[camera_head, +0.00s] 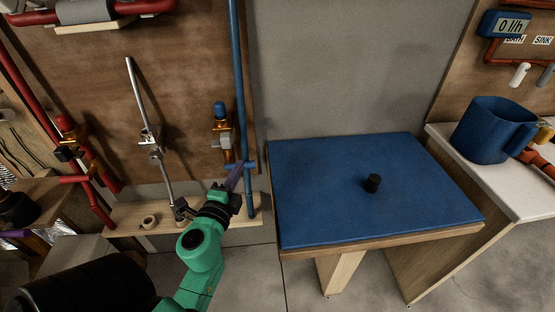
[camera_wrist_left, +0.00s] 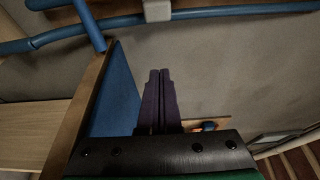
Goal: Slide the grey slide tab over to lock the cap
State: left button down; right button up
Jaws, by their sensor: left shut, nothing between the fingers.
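My left gripper (camera_head: 235,178), with purple fingers, is shut and empty beside the lower end of the vertical blue pipe (camera_head: 239,80). Its closed fingers (camera_wrist_left: 160,95) fill the middle of the left wrist view. A brass fitting with a blue knob (camera_head: 220,108) and a grey part (camera_head: 224,141) is on the wooden panel, above the gripper. In the left wrist view a light grey block (camera_wrist_left: 157,10) sits on a blue pipe, beyond the fingertips and apart from them. I cannot tell which grey piece is the slide tab.
The blue-topped table (camera_head: 320,225) stands right of the gripper. A white counter (camera_head: 520,205) with a blue mug (camera_head: 490,130) is farther right. A metal pipe (camera_head: 145,120) and red pipes (camera_head: 95,205) are left. A wooden ledge (camera_head: 125,222) runs below the panel.

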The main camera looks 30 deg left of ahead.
aim_at(222, 144)
pick_arm(q)
jog(key=w+a+p, duration=0.3)
jog(key=w+a, duration=0.4)
jog(key=shift+r, duration=0.15)
pick_arm(e)
jog(key=r, duration=0.1)
jog(key=a+r, duration=0.1)
jog(key=w+r, duration=0.1)
jog(key=shift+a+r, duration=0.1)
jog(key=shift+a, duration=0.3)
pick_arm(q)
jog(key=shift+w, duration=0.1)
jog(key=s+a, duration=0.2)
jog(key=a, duration=0.1)
jog(key=shift+s, duration=0.15)
pick_arm(e)
jog(key=shift+f, duration=0.3)
jog(key=shift+d, duration=0.1)
